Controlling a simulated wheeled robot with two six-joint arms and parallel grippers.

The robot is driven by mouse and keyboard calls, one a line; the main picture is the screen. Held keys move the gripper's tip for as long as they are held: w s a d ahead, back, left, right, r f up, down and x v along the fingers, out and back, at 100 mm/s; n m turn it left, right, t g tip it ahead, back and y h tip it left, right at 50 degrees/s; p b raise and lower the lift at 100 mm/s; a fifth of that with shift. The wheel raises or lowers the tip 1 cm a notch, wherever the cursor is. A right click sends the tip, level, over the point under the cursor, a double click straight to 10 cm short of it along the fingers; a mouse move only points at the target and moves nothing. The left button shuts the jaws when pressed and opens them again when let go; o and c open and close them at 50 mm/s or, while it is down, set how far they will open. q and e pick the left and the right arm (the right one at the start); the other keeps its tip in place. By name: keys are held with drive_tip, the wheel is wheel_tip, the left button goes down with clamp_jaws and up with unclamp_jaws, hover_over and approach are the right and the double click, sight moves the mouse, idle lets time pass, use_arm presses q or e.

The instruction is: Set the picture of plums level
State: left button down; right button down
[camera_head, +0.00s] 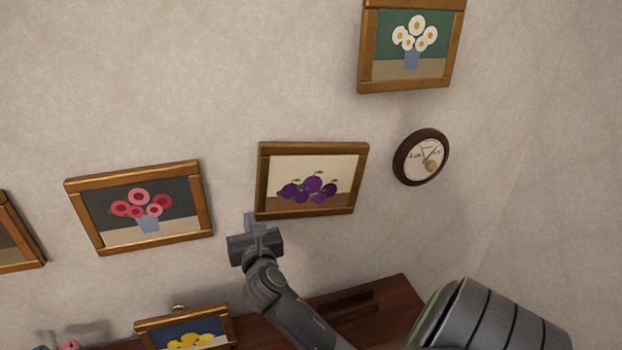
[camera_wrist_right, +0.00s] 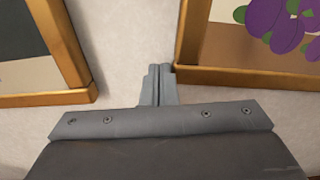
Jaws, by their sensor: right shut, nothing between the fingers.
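The picture of plums (camera_head: 312,182) hangs on the wall in a wooden frame, near the middle of the head view. Its lower left corner also shows in the right wrist view (camera_wrist_right: 245,80). The camera is tilted, so I cannot tell exactly how far the picture is off level. My right gripper (camera_head: 250,222) is shut and empty, with its fingertips at the lower left corner of the plum frame. In the right wrist view the closed fingertips (camera_wrist_right: 159,70) are right beside that corner; whether they touch it I cannot tell. My left gripper is not in view.
A picture of pink flowers (camera_head: 140,208) hangs to the left, its frame close to my right gripper. A picture of daisies (camera_head: 411,45) and a round dial (camera_head: 421,157) hang to the right. Below are a wooden mantel (camera_head: 385,312) and a yellow picture (camera_head: 186,330).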

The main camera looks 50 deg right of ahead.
drive_tip(key=shift+s+d+r+p, duration=0.1)
drive_tip(key=shift+s+d+p, duration=0.2)
drive_tip(key=shift+d, duration=0.25)
drive_tip(key=shift+s+d+p, duration=0.3)
drive_tip(key=shift+d, duration=0.25)
idle(1.1)
drive_tip(key=shift+a, duration=0.2)
drive_tip(key=shift+w+a, duration=0.45)
drive_tip(key=shift+a, duration=0.15)
drive_tip(key=p+v, duration=0.3)
drive_tip(key=v, duration=0.5)
drive_tip(key=shift+d, duration=0.1)
idle(0.3)
